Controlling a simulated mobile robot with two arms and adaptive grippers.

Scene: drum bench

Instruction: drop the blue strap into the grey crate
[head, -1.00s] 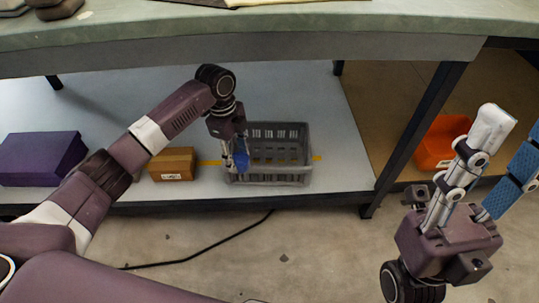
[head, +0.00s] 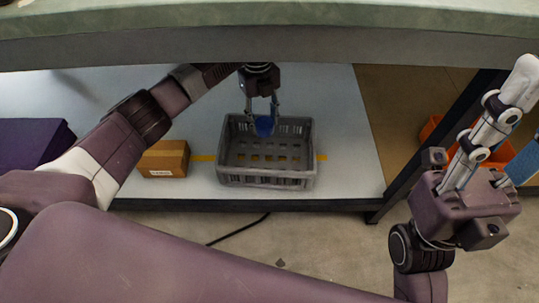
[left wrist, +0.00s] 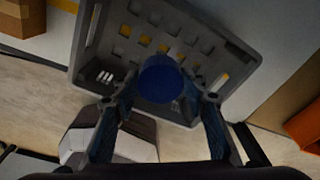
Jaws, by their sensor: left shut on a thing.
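The grey crate (head: 265,180) stands open-topped on the lower shelf in the head view, and its slotted walls and floor also show in the left wrist view (left wrist: 90,45). My left gripper (head: 263,116) is shut on the blue strap (head: 264,127), which appears over the crate's far part. In the left wrist view the strap (left wrist: 160,80) is a rounded blue shape between the two fingers, with the crate behind it. My right gripper (head: 508,130) is at the right of the head view, its fingers apart, with nothing seen between them.
A cardboard box (head: 164,158) stands left of the crate and a purple box (head: 30,143) is at the far left. The bench top (head: 270,20) runs above the shelf. A table leg (head: 440,135) and an orange bin (head: 497,157) are to the right.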

